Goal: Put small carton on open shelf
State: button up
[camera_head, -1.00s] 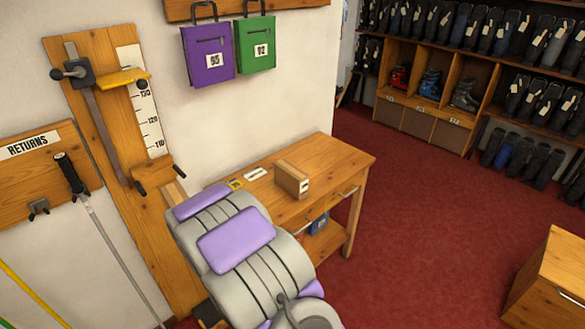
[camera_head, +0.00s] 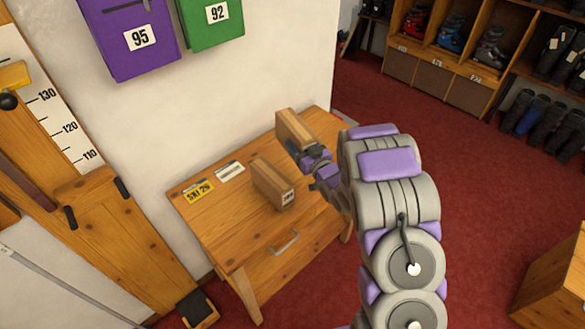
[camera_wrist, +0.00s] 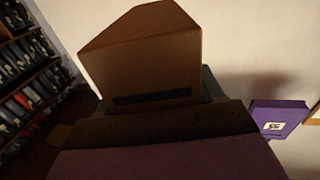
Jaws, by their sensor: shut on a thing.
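A tan carton (camera_head: 295,130) is in my gripper (camera_head: 312,160), which is shut on it at the back right of the wooden table (camera_head: 225,235). The head view does not show clearly whether this carton touches the table. In the wrist view, the held carton (camera_wrist: 145,60) fills the upper middle, with a dark strip near its lower edge. A second brown carton (camera_head: 273,183) with a white label stands on the tabletop, left of and nearer than the held one. The open shelf under the table is hidden now by the tabletop, drawer front and my arm.
A yellow tag (camera_head: 198,191) and a white card (camera_head: 230,172) lie on the table's left. A drawer handle (camera_head: 284,242) sticks out in front. Red carpet (camera_head: 480,190) is clear at right.

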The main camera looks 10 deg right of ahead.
jog(key=f+n+g+y, duration=0.1)
jog(key=d+f+n+y, duration=0.1)
jog(key=f+y, duration=0.1)
jog(key=shift+f+g, duration=0.2)
jog(key=shift+g, duration=0.2)
jog(key=shift+s+a+f+n+y, duration=0.2)
jog(key=shift+f+n+y, duration=0.1)
jog(key=shift+n, duration=0.1)
jog(key=shift+f, duration=0.4)
jog(key=b, duration=0.2)
send_over(302, 184)
jog(key=f, duration=0.6)
jog(key=shift+d+f, duration=0.1)
jog(key=shift+d, duration=0.2)
jog(key=shift+a+f, duration=0.15)
jog(key=shift+f, duration=0.6)
jog(key=shift+a+f, duration=0.1)
jog(key=shift+f, duration=0.6)
jog(key=shift+f, duration=0.15)
jog(key=o, duration=1.2)
